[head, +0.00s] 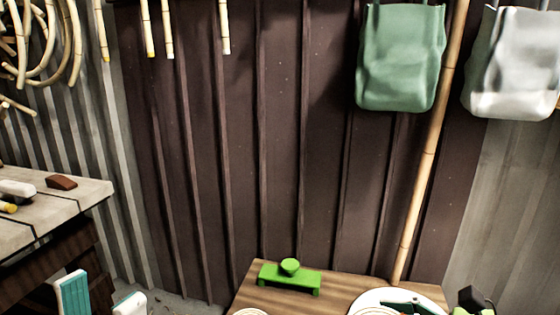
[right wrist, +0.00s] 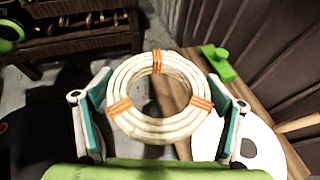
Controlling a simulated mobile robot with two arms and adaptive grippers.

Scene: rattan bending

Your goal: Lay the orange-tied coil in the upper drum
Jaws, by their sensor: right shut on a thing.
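The orange-tied coil (right wrist: 155,126), a pale ring of several strands with three orange ties, lies between the fingers of my right gripper (right wrist: 170,92) in the right wrist view. That gripper is shut on it, the pads at opposite sides of the ring. The coil is beside the wooden table's edge, with floor showing past it. In the head view, my left gripper (head: 102,288) is open and empty at the bottom left, apart from the workbench. I cannot identify the upper drum in either view.
A wooden table (head: 258,292) bears a green block-like stand (head: 290,280) and a white disc (head: 362,297). A workbench (head: 60,205) stands at the left. A bamboo pole (head: 424,165) leans by the wall. Green (head: 400,60) and grey bags (head: 510,65) hang above.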

